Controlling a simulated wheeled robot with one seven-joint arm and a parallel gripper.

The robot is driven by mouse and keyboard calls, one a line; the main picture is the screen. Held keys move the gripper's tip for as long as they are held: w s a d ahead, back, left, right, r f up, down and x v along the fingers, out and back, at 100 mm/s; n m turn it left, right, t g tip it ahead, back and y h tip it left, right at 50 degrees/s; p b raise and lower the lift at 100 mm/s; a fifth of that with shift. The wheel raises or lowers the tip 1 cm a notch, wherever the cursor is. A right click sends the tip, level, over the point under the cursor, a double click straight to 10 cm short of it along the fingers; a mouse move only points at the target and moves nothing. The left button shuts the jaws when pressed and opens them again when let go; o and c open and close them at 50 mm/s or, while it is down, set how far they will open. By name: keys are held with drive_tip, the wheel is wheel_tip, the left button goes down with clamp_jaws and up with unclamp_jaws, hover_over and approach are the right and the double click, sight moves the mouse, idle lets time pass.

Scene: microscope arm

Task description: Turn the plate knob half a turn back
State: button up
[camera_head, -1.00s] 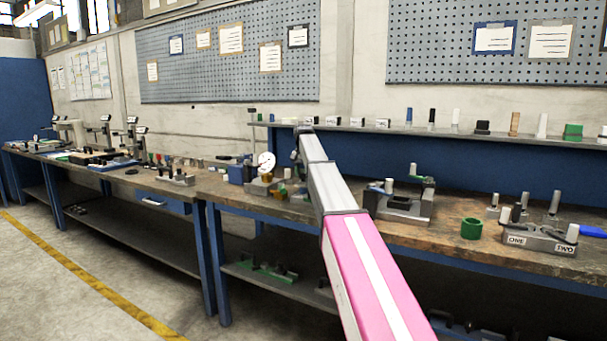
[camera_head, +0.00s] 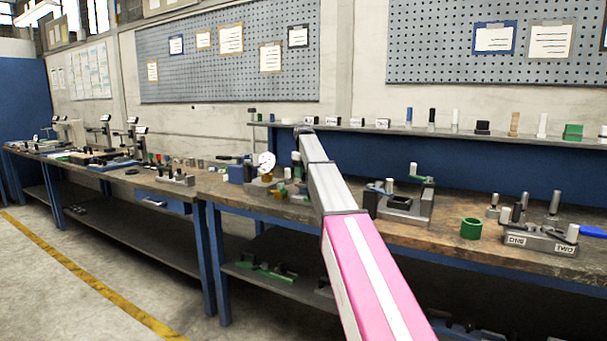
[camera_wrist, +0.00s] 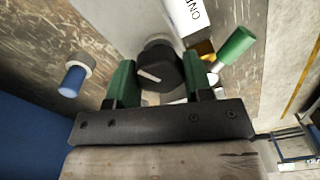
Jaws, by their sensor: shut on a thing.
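In the wrist view a dark round plate knob (camera_wrist: 160,68) with a white pointer mark stands between the two green fingers of my gripper (camera_wrist: 160,80). The fingers are shut on the knob, one on each side. The mark slants across the knob's top. In the head view my own arm covers the knob, and the fingers cannot be made out there.
In the wrist view a green cylinder (camera_wrist: 235,48) and a white label (camera_wrist: 186,14) lie close to the right finger. A blue peg (camera_wrist: 73,80) stands to the left. In the head view a white dial (camera_head: 267,162) is left of my arm.

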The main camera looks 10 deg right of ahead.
drive_tip(key=n, duration=0.6)
drive_tip(key=shift+f+n, duration=0.15)
drive_tip(key=shift+n, duration=0.15)
drive_tip(key=n, duration=0.6)
drive_tip(key=shift+s, duration=0.1)
idle(0.3)
drive_tip(key=o, duration=0.9)
wheel_tip(320, 180, up, 11)
drive_tip(key=shift+f, duration=0.1)
